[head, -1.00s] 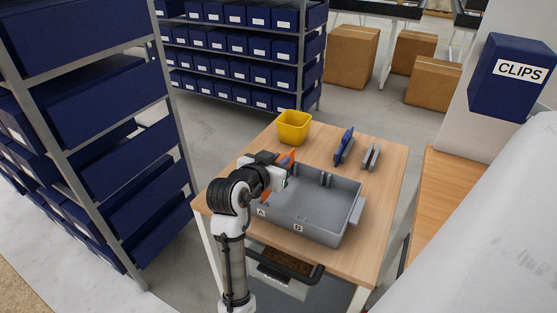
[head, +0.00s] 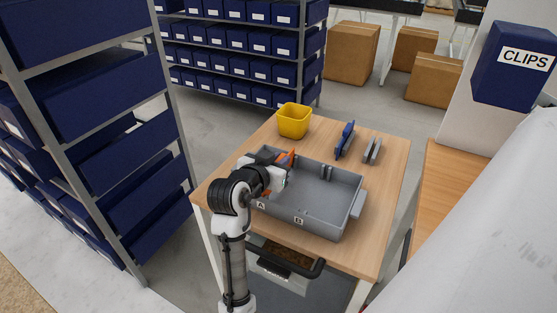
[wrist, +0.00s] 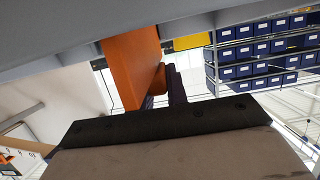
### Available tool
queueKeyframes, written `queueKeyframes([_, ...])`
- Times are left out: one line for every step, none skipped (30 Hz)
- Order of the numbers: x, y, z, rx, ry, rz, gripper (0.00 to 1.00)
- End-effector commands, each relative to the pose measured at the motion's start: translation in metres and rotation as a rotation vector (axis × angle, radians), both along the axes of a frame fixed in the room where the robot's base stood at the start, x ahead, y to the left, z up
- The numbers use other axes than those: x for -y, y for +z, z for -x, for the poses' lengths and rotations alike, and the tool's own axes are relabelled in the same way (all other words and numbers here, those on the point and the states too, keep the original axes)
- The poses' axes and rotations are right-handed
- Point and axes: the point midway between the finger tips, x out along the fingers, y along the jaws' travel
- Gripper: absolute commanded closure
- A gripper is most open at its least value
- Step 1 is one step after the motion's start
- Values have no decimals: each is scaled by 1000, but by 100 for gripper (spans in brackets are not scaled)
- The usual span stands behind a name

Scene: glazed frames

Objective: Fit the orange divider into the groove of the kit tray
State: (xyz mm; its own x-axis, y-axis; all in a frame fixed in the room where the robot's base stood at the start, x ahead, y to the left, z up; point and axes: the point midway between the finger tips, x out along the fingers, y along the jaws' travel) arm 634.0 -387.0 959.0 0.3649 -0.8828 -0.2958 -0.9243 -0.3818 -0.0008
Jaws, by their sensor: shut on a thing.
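The grey kit tray (head: 325,232) stands on the wooden table, with letters A and B on its near wall. My gripper (head: 280,174) is over the tray's left end, shut on the orange divider (head: 290,157). In the head view only a small upper part of the divider shows beyond the gripper. In the wrist view the orange divider (wrist: 130,68) stands in front of the dark gripper fingers (wrist: 170,85), its far end meeting a grey wall (wrist: 60,62), apparently the tray's. The groove and the divider's lower edge are hidden, so I cannot tell whether it is seated.
A yellow bin (head: 294,121) stands behind the tray at the table's back left. A blue divider-like part (head: 345,141) and grey parts (head: 372,149) stand at the back right. Shelves with blue bins (head: 110,105) rise left of the table. The tray's middle looks empty.

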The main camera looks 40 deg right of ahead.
Motion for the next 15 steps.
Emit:
queueKeyframes([0, -2, 0, 0, 0, 0, 100])
queueKeyframes([0, -3, 0, 0, 0, 0, 100])
queueKeyframes([0, -4, 0, 0, 0, 0, 100])
queueKeyframes([0, -5, 0, 0, 0, 0, 100])
queueKeyframes([0, -6, 0, 0, 0, 0, 100])
queueKeyframes([0, -6, 0, 0, 0, 0, 100])
queueKeyframes([0, -7, 0, 0, 0, 0, 100])
queueKeyframes([0, -8, 0, 0, 0, 0, 100])
queueKeyframes([0, -9, 0, 0, 0, 0, 100])
queueKeyframes([0, -10, 0, 0, 0, 0, 100])
queueKeyframes([0, -10, 0, 0, 0, 0, 100])
queueKeyframes([0, -12, 0, 0, 0, 0, 100])
queueKeyframes([0, -12, 0, 0, 0, 0, 100])
queueKeyframes([0, -13, 0, 0, 0, 0, 100])
queueKeyframes([0, -14, 0, 0, 0, 0, 100])
